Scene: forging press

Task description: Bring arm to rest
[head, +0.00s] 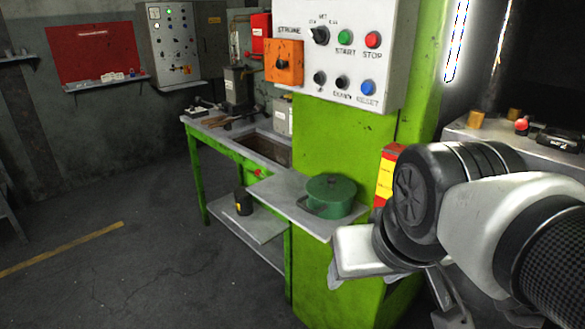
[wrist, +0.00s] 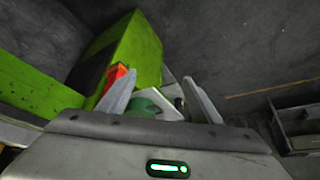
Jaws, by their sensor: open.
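My gripper (wrist: 158,77) shows in the wrist view with its two pale fingers spread apart and nothing between them. In the head view my arm comes in from the right. Its hand hangs in front of the green press column (head: 330,265), to the right of the green lidded pot (head: 331,196). The pot stands on a small grey shelf (head: 272,188) on the column. In the wrist view the pot (wrist: 145,106) shows beyond and between the fingers, apart from them.
A white control panel (head: 345,52) with buttons and an orange switch box (head: 284,61) are above the shelf. A red-yellow box (head: 388,172) is close behind my arm. A green workbench (head: 225,150) stands at the middle left. The floor (head: 110,270) at left is clear.

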